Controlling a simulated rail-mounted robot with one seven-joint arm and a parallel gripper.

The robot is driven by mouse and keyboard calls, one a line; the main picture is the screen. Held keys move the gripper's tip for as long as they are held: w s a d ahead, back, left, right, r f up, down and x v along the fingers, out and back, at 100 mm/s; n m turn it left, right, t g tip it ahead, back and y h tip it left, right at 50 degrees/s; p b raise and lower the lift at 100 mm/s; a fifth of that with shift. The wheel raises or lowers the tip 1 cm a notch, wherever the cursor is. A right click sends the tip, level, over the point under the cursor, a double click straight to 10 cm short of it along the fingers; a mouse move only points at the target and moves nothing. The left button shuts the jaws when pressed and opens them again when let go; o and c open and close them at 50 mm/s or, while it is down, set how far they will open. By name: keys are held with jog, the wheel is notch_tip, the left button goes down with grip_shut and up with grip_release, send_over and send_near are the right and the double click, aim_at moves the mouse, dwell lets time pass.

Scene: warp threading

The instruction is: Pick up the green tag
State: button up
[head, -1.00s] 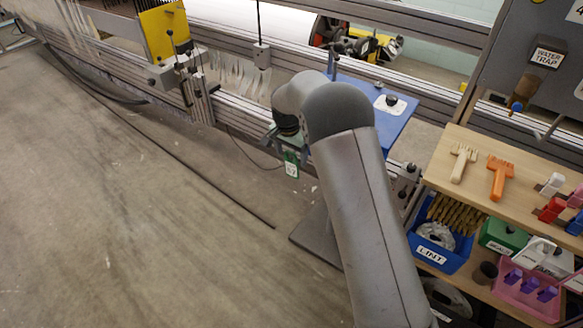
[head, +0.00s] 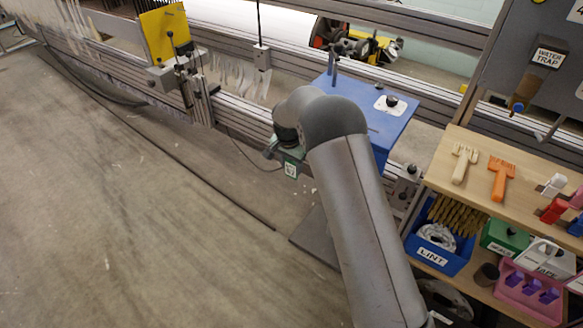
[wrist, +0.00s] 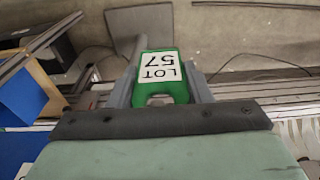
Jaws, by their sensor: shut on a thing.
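The green tag (wrist: 160,90) sits between the two fingers of my gripper (wrist: 160,85) in the wrist view. It has a white label reading "LOT 57", upside down in that view. My gripper is shut on the tag, with a finger along each side of it. My arm hides part of the gripper there.
A blue table (head: 372,115) with a white plate and black knob stands just behind my wrist. Shelves at right hold a blue LINT bin (head: 440,255), brushes (head: 503,178) and a pink tray (head: 528,292). The concrete floor (head: 120,240) at left is open.

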jog(key=shift+r, duration=0.1)
jog(key=shift+r, duration=0.6)
jog(key=s+a, duration=0.4)
jog(key=s, duration=0.3)
jog(key=s+a, duration=0.5)
jog(key=s, duration=0.3)
jog(key=shift+s+a+p, duration=0.15)
jog(key=shift+s+p, duration=0.1)
jog(key=shift+p, duration=0.05)
